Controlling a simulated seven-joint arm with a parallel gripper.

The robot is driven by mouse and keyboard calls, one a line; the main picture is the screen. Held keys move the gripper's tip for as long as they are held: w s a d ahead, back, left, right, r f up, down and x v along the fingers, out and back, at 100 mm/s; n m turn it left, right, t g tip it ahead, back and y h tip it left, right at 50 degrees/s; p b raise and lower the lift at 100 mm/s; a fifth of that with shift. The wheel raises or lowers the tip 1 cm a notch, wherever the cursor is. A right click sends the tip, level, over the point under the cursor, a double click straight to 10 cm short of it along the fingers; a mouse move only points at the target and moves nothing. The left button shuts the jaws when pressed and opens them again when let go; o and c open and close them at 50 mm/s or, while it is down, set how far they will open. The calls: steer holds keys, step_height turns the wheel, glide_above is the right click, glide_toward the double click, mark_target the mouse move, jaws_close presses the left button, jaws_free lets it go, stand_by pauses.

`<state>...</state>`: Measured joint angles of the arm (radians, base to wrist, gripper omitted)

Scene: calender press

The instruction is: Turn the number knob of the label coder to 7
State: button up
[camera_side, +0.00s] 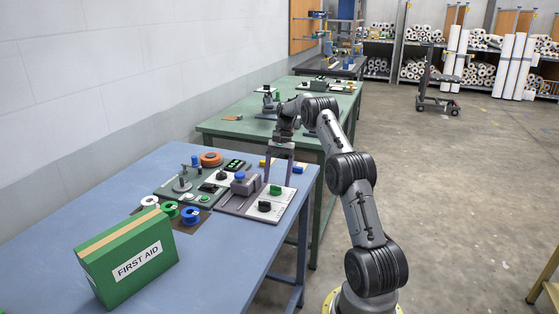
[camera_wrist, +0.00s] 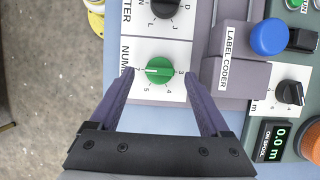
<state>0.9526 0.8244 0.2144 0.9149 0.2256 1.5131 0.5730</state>
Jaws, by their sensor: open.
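The label coder (camera_wrist: 235,75) is a grey housing with a blue round button (camera_wrist: 269,37), also seen in the side view (camera_side: 243,185). Its number knob (camera_wrist: 158,70) is green, on a white dial plate with digits around it. A white line on the knob lies level, its marked end seemingly toward the left; the digit there is too small to read surely. The knob also shows in the side view (camera_side: 276,190). My gripper (camera_wrist: 158,78) is open and empty, its fingertips on either side of the knob in the wrist view. In the side view my gripper (camera_side: 280,173) points down by the knob; contact cannot be told.
A black letter knob (camera_wrist: 160,5) sits on the neighbouring plate, also seen in the side view (camera_side: 264,206). Another black knob (camera_wrist: 290,92) and a lit display (camera_wrist: 272,140) are at right.

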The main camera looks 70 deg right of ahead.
steer(key=v, duration=1)
